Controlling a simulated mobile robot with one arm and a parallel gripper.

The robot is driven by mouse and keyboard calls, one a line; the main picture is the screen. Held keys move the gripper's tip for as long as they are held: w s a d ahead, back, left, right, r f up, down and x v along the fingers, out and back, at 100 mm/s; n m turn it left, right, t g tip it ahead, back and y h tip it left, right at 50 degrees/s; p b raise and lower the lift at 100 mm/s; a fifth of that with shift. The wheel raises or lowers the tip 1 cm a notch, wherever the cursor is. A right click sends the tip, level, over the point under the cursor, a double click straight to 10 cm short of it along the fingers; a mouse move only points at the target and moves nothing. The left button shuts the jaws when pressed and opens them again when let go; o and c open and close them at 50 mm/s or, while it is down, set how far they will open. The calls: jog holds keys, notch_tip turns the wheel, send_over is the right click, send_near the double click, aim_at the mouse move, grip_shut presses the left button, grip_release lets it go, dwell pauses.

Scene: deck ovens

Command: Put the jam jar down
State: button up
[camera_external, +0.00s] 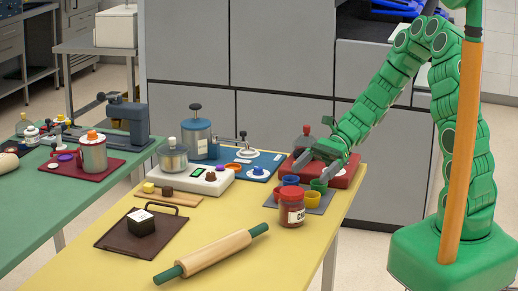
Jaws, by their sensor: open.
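A red jar with a white label (292,206) stands upright on the yellow table (225,265), at the near edge of a grey mat with small cups. It appears to be the jam jar. My gripper (309,162) is open, at the end of my green arm, above and behind the jar near the small cups. It is apart from the jar. The fingertips are small in this view, and I see nothing between them.
Small coloured cups (311,196) stand close behind the jar. A red board (345,175) lies under my gripper. A rolling pin (212,255) and a dark tray (118,235) lie toward the front. A white scale (196,180) stands left. The table's right front is clear.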

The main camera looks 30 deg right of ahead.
jog(key=shift+w+d+r, duration=0.1)
jog(key=shift+d+r, duration=0.1)
jog(key=shift+d, duration=0.1)
jog(key=s+d+r+n+t+h, duration=0.1)
jog(key=s+d+r+n+h, duration=0.3)
jog(key=d, duration=0.5)
jog(key=s+d+r+n+h, duration=0.4)
jog(key=s+d+r+n, duration=0.1)
jog(key=s+d, duration=0.4)
jog(key=s+d+r+n+t+h, duration=0.1)
jog(key=s+d+r+n+h, duration=0.3)
jog(key=d, duration=0.5)
jog(key=s+r+n, duration=0.1)
jog(key=s, duration=0.1)
jog(key=shift+s+t+h, duration=0.3)
jog(key=shift+s, duration=0.05)
